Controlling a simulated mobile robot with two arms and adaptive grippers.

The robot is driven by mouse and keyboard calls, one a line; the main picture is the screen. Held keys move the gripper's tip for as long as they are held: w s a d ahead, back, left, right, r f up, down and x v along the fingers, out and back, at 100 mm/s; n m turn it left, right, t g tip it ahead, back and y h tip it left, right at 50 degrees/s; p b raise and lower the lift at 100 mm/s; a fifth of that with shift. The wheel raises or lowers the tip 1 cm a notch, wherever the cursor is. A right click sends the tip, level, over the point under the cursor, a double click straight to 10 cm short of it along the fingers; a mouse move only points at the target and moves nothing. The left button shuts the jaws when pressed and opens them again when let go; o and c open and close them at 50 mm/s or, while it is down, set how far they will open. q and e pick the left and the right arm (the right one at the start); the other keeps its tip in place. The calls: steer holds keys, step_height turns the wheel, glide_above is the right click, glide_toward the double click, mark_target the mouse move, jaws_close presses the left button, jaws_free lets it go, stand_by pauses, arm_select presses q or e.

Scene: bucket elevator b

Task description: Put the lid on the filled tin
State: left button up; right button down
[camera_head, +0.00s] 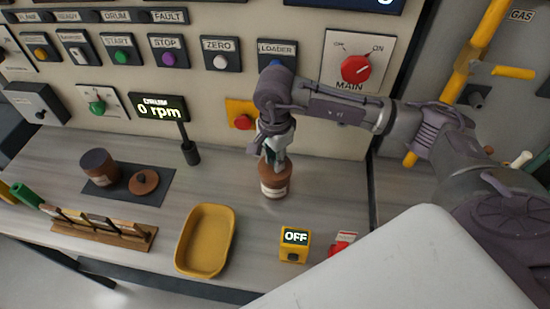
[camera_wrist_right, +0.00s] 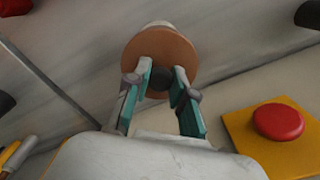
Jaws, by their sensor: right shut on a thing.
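My right gripper (camera_head: 272,160) points down at a tin (camera_head: 275,187) with a brown body and a pale label, standing on the bench. In the wrist view the gripper's fingers (camera_wrist_right: 160,92) are shut on the dark knob of a round copper-brown lid (camera_wrist_right: 160,48). The lid is at the tin's top; I cannot tell whether it is fully seated. What is inside this tin is hidden. A second brown tin (camera_head: 98,167) and a second copper-brown lid with a dark knob (camera_head: 145,182) are on a dark mat at the left. My left gripper is out of view.
A yellow tray (camera_head: 205,272) lies at the front, right of a wooden rack (camera_head: 98,232). A yellow OFF box (camera_head: 295,244) and a red item (camera_head: 343,243) are near the front edge. A red button on yellow (camera_head: 242,118) is on the panel behind the gripper.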

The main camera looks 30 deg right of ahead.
steer(key=c, duration=0.9)
jaws_free()
steer(key=o, duration=0.5)
steer(key=shift+r+p, duration=1.55)
steer(key=shift+r, duration=2)
